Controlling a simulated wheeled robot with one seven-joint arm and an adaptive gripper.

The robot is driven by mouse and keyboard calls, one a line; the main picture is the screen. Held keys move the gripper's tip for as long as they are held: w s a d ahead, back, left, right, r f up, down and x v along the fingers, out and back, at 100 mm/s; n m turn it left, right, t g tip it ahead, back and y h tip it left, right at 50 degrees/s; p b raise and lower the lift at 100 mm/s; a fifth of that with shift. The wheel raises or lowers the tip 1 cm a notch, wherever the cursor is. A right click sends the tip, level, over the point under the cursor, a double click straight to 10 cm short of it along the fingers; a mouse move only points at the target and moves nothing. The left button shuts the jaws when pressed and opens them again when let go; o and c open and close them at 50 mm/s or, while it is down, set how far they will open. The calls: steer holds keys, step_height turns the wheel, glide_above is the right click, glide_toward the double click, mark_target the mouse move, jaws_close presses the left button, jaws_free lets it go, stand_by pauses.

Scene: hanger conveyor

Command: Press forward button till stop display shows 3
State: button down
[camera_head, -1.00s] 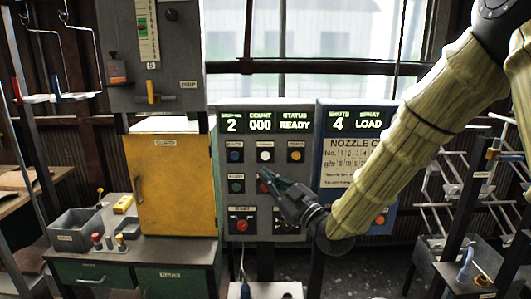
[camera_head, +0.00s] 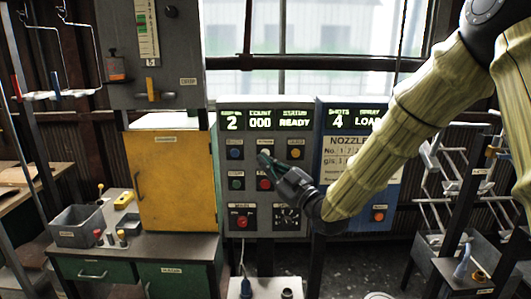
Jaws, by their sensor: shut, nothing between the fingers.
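The grey control panel (camera_head: 252,200) stands in the middle, with a lit display (camera_head: 232,122) at its upper left reading 2. Beside it, COUNT reads 000 and STATUS reads READY. Its upper row has a blue button (camera_head: 235,154) and an orange button (camera_head: 296,153). A green button (camera_head: 236,184) and a red button (camera_head: 265,184) sit below. My gripper (camera_head: 266,158) is shut and empty, with its tips over the top middle button and hiding it. I cannot tell whether the tips touch it. The button labels are too small to read surely.
A blue nozzle panel (camera_head: 340,185) with displays reading 4 and LOAD stands to the right, partly behind my arm. A larger red button (camera_head: 241,222) and a dial (camera_head: 287,217) are low on the grey panel. A yellow cabinet (camera_head: 175,185) stands left.

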steer(key=shift+w, duration=2.5)
steer(key=shift+w+b, duration=0.15)
steer(key=shift+b, duration=0.25)
steer(key=shift+w, duration=0.25)
